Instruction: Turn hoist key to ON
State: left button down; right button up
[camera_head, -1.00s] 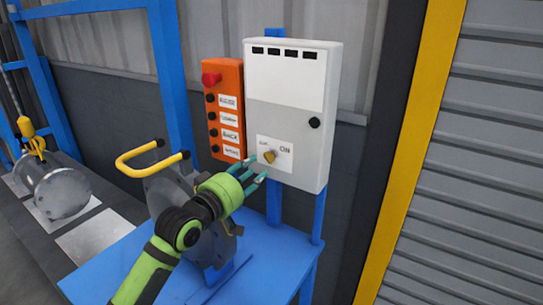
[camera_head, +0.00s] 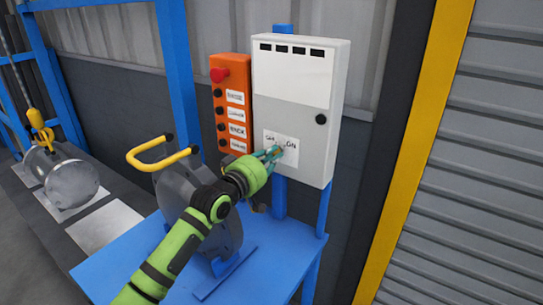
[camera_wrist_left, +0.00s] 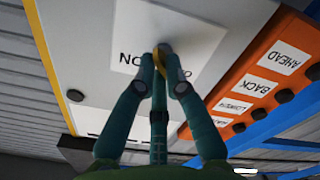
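The hoist key is a small brass-yellow knob on the white label (camera_head: 289,141) low on the grey control box (camera_head: 292,110). ON is printed at the label's right. In the head view my left gripper (camera_head: 274,154) is at the key and mostly covers it. In the left wrist view the teal fingertips (camera_wrist_left: 160,58) have come together around the key (camera_wrist_left: 159,66), with a yellow edge showing between them. The gripper looks shut on it. I cannot tell which way the key points. My right gripper is not in view.
An orange button panel (camera_head: 231,90) with a red knob stands just left of the box. A grey flanged part (camera_head: 190,190) with a yellow handle (camera_head: 160,158) sits on the blue table (camera_head: 262,262), close under my left arm. A yellow post (camera_head: 408,165) stands at the right.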

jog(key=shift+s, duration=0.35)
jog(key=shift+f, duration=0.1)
pick_arm(q)
jog(key=m, duration=0.2)
jog(key=shift+f+m+b, duration=0.1)
jog(key=shift+m+b, duration=0.3)
jog(key=m, duration=0.5)
jog(key=shift+m+b, duration=0.3)
jog(key=m, duration=0.4)
jog(key=shift+f+m+p, duration=0.15)
jog(key=shift+m+p, duration=0.35)
jog(key=shift+m, duration=2.2)
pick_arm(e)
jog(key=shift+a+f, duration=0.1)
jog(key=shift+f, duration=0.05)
